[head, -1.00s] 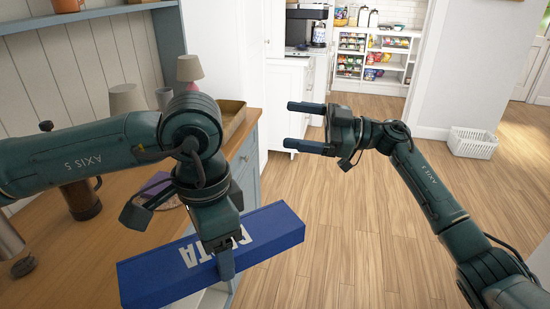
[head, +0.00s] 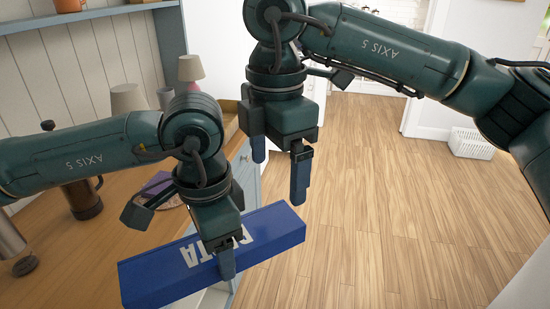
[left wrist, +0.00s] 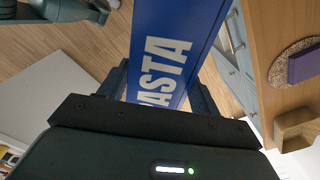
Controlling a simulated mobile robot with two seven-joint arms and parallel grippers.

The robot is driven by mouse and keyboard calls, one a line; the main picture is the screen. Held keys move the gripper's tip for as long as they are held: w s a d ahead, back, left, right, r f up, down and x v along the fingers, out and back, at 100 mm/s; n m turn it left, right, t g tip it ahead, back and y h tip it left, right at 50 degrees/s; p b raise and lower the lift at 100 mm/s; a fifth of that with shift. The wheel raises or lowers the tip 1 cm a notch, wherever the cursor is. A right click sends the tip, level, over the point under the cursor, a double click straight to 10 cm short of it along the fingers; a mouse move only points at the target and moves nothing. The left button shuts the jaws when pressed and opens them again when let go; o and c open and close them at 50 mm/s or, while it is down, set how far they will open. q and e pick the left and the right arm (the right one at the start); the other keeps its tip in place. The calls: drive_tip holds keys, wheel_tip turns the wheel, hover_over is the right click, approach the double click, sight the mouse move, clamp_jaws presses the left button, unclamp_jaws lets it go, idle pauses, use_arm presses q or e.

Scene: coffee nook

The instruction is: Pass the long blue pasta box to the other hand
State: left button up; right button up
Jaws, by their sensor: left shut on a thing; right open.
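The long blue pasta box (head: 270,233) with white lettering is held level in front of the counter in the head view. My left gripper (head: 227,262) is shut across its middle, hiding part of the lettering. In the left wrist view the box (left wrist: 178,25) runs between the two fingers of that gripper. My right gripper (head: 279,172) is open and points down, above and behind the box's right part. Its fingers appear apart from the box, with nothing between them.
The wooden counter (head: 100,240) on the left holds a brown mug (head: 82,199), a pink lamp (head: 190,70) and a purple item (head: 157,184). A white basket (head: 472,143) stands on the floor at the back right. The wooden floor (head: 400,220) to the right is clear.

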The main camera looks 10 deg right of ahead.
sight(275, 217)
wheel_tip(275, 217, down, 12)
drive_tip(key=shift+r, duration=0.25)
idle(0.3)
drive_tip(key=c, duration=1.3)
use_arm(q)
drive_tip(key=o, duration=1.4)
use_arm(e)
drive_tip(key=shift+a+r, duration=0.1)
drive_tip(key=shift+c, duration=0.7)
use_arm(q)
drive_tip(key=shift+o, duration=0.2)
